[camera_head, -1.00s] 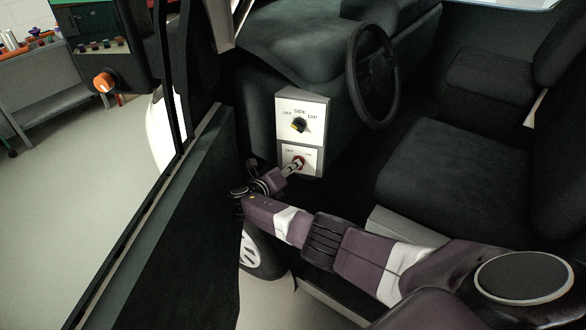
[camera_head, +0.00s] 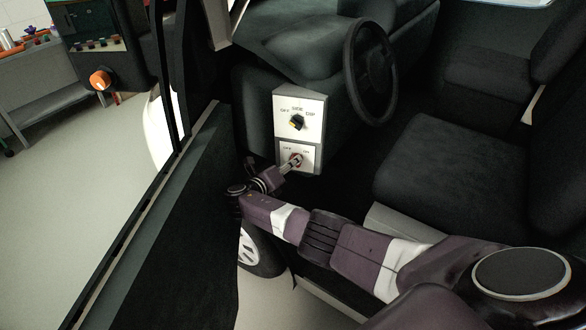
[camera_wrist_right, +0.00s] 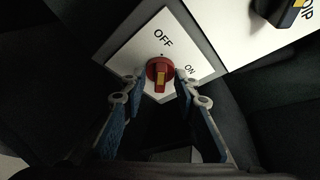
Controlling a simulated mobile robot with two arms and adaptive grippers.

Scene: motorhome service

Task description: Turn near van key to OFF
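In the head view the red key (camera_head: 296,159) is on the lower plate below the dash. My right gripper (camera_wrist_right: 160,79) is open, with one finger on each side of the key; I cannot tell whether either finger touches it. It also shows in the head view (camera_head: 291,164), at the plate. My left gripper is not in view.
Above the key is a white panel (camera_head: 317,105) with a black selector knob (camera_head: 298,122). The steering wheel (camera_head: 372,70) and seat (camera_head: 450,170) are to the right. The open door (camera_head: 185,210) is close on the left of my right arm.

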